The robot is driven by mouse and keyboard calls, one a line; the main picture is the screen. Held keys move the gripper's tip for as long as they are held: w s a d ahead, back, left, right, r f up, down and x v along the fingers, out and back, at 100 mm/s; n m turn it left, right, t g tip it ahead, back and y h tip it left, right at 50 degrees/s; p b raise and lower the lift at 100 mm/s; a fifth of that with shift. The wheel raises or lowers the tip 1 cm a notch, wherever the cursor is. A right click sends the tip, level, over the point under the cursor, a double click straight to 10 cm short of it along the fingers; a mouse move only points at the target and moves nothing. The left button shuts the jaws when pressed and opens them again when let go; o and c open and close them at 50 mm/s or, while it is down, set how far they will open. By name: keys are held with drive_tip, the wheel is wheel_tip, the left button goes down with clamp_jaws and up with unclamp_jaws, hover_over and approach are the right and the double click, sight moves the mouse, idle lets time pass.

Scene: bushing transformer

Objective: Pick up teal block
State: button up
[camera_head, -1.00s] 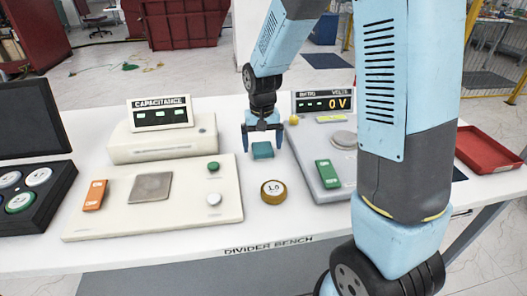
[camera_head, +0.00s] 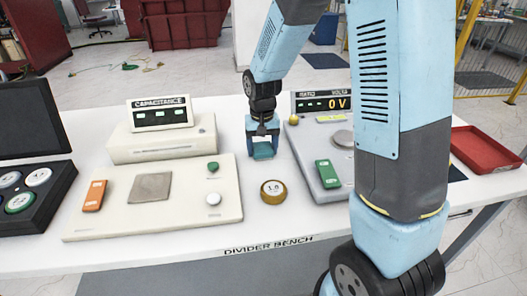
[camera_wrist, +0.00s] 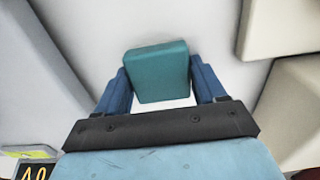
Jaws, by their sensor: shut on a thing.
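The teal block (camera_head: 263,151) stands on the white bench between the capacitance unit and the ratio unit. My gripper (camera_head: 262,154) is lowered around it, with one finger at each side, and is shut on it. In the wrist view the teal block (camera_wrist: 157,71) sits between the two blue fingers of my gripper (camera_wrist: 160,85). The block appears to be at bench level; I cannot tell whether it touches the bench top.
The capacitance unit (camera_head: 160,143) and its cream base plate (camera_head: 130,215) are left of my gripper. The grey ratio unit (camera_head: 322,180) is close on the right. A red tray (camera_head: 487,150) is far right.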

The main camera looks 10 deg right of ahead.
sight(263, 148)
drive_tip(key=shift+r, duration=0.5)
wheel_tip(263, 148, up, 3)
drive_tip(key=shift+s+f, duration=0.15)
drive_tip(key=s+d+r, duration=0.1)
drive_tip(key=s+r, duration=0.2)
drive_tip(key=s, duration=0.1)
drive_tip(key=s+d+r, duration=0.1)
drive_tip(key=s+r, duration=0.2)
drive_tip(key=s, duration=0.2)
drive_tip(key=s+d+r, duration=0.1)
drive_tip(key=s+r, duration=0.2)
drive_tip(key=s, duration=0.1)
drive_tip(key=shift+s+d+r, duration=0.15)
drive_tip(key=shift+d, duration=0.2)
